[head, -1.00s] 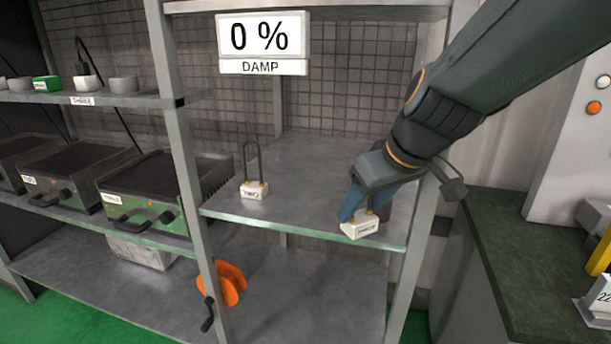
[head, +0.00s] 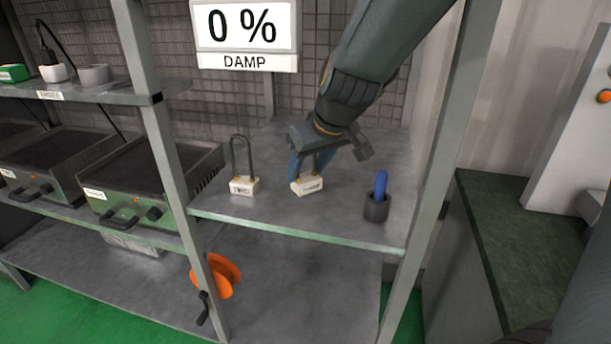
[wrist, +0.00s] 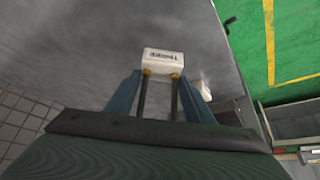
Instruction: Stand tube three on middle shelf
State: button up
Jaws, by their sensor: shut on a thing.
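My gripper (head: 305,170) is shut on tube three, whose white block (head: 307,186) hangs below the blue fingers, low over the middle shelf (head: 290,222). I cannot tell whether the block touches the shelf. In the wrist view the block (wrist: 163,62) has a label reading like "Three", with two brass-coloured ends and dark legs running back between the fingers (wrist: 160,95). The gripper hides the rest of the tube. Another dark U-shaped tube (head: 242,160) on a white block, its label reading like "Two", stands upright to the left of my gripper.
A dark cup (head: 377,207) holding a blue-handled thing stands right of my gripper on the shelf. Shelf posts (head: 440,150) rise at both sides. A "0 % DAMP" sign (head: 245,35) hangs above. Griddle-like units (head: 140,185) sit at left.

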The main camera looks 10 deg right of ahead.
aim_at(309, 178)
jog(key=shift+d+f+b, duration=0.15)
jog(key=shift+f+b, duration=0.9)
jog(key=shift+f, duration=0.55)
jog(key=shift+f, duration=0.1)
jog(key=o, duration=1.2)
jog(key=shift+r, duration=0.35)
jog(key=v, duration=1.1)
jog(key=shift+s+r, duration=0.2)
jog(key=shift+r, duration=0.05)
